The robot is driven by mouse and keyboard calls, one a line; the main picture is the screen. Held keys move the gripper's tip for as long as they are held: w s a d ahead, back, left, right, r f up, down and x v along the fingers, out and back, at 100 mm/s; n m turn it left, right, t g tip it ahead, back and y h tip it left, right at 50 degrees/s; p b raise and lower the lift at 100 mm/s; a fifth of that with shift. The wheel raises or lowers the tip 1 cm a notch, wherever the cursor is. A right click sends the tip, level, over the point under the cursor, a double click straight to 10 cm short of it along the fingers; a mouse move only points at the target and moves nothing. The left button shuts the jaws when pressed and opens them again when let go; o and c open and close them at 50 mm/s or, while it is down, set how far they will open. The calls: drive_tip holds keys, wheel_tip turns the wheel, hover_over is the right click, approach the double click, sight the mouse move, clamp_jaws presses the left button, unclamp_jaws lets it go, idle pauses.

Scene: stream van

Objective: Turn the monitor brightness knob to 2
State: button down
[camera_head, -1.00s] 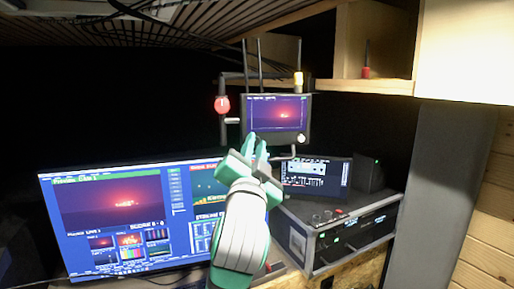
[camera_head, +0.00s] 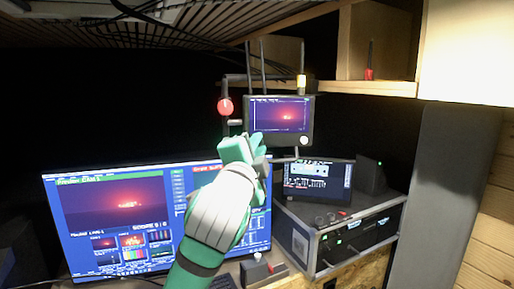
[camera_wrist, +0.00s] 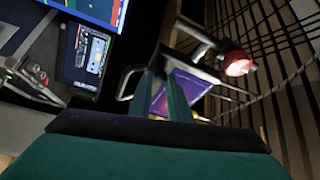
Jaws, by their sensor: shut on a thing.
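The small monitor (camera_head: 280,117) hangs on a bracket at the back, its screen lit purple-red. A pale round knob (camera_head: 304,140) is at its lower right corner; its setting is too small to read. My gripper (camera_head: 245,148) is in front of the monitor's lower left corner, apart from the knob in the picture. In the wrist view the fingers (camera_wrist: 165,90) are close together, with the small monitor's screen (camera_wrist: 188,90) partly hidden behind them. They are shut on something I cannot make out. The knob cannot be made out there.
A red lamp (camera_head: 225,106) is left of the small monitor, near my gripper. A large screen (camera_head: 120,210) stands lower left. A tablet-like display (camera_head: 317,180) and a rack case (camera_head: 350,232) are lower right. A wooden shelf (camera_head: 370,87) is above right.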

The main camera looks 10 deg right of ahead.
idle(0.3)
drive_tip(key=c, duration=1.7)
unclamp_jaws()
drive_tip(key=shift+o, duration=0.2)
drive_tip(key=shift+s, duration=0.1)
drive_tip(key=v, duration=1)
drive_tip(key=shift+s, duration=0.35)
drive_tip(key=shift+f, duration=0.1)
